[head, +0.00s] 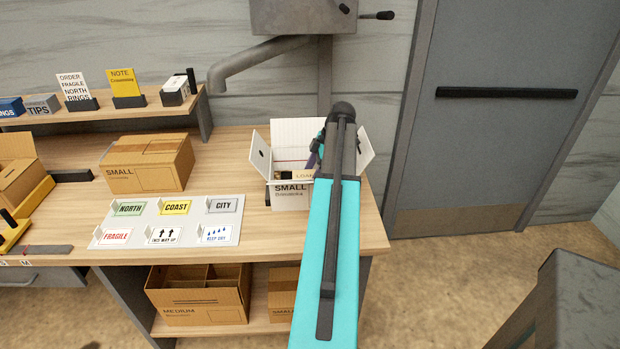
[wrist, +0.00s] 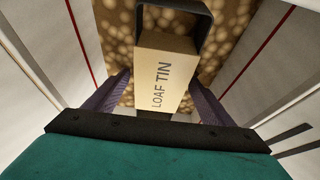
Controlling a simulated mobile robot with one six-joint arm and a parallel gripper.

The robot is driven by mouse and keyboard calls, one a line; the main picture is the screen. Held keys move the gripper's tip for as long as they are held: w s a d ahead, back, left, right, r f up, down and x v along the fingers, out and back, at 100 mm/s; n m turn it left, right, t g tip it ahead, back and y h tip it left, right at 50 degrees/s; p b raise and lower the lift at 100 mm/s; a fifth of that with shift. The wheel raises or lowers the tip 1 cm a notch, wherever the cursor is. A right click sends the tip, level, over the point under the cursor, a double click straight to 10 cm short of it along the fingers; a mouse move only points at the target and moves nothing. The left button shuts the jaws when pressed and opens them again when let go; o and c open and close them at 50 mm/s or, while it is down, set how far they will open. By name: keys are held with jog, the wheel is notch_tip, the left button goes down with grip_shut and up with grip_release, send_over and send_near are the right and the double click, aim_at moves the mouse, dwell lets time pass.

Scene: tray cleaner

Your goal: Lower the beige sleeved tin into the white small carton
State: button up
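The beige sleeved tin (wrist: 164,75) reads LOAF TIN in the wrist view, with a dark rim (wrist: 207,22) beyond the sleeve's far end. In the head view my arm hides most of the gripper (head: 317,152) and the carton's right part.
Brown mottled material shows around the tin in the wrist view. A closed brown SMALL box (head: 147,165) and a label board (head: 170,222) lie left of the carton on the bench (head: 265,235). A grey pipe (head: 260,60) hangs behind. A medium carton (head: 200,300) stands below.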

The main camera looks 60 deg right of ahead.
jog(key=shift+r, duration=0.1)
dwell(0.3)
jog(key=b+v, duration=0.2)
jog(key=v, duration=1.1)
jog(key=shift+r, duration=0.3)
